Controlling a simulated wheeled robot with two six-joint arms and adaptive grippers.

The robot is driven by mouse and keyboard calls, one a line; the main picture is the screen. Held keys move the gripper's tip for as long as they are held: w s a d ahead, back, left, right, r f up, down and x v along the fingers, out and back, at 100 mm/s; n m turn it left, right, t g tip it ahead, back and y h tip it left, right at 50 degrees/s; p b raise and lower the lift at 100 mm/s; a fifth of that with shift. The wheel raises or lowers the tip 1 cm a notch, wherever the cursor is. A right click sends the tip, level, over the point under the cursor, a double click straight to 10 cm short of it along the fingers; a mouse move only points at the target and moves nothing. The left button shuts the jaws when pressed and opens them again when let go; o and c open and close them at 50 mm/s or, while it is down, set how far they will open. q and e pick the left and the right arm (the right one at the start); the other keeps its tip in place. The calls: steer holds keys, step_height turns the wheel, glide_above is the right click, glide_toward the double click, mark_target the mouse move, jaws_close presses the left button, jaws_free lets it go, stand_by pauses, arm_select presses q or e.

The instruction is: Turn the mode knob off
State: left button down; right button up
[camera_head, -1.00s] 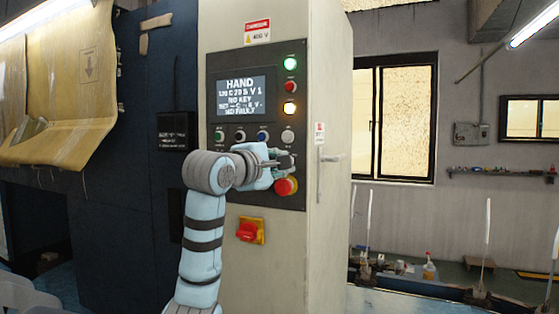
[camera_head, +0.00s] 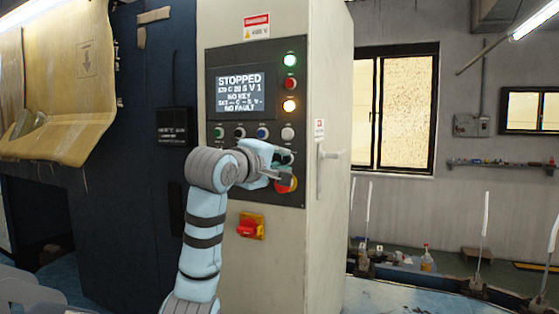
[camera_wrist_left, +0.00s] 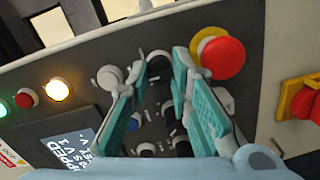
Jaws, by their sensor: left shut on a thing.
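My left gripper (camera_head: 284,168) is at the lower right of the control panel (camera_head: 230,160), just above the red emergency stop button (camera_head: 286,184). In the left wrist view its two teal fingers (camera_wrist_left: 163,68) are closed on a black knob (camera_wrist_left: 158,62), the mode knob, with its base partly hidden between the fingertips. The panel screen (camera_head: 240,91) reads STOPPED, with NO KEY and NO FAULT below. My right gripper is not in view.
A green lamp (camera_head: 290,59), a red button (camera_head: 290,84) and a lit amber lamp (camera_head: 290,105) line the panel's right side. Several small knobs sit below the screen. A red switch on a yellow plate (camera_head: 250,226) is below the panel. A door handle (camera_head: 328,155) is to the right.

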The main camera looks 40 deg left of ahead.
arm_select(q)
steer(key=c, duration=1.7)
jaws_free()
steer(key=shift+w, duration=0.1)
steer(key=v, duration=1.2)
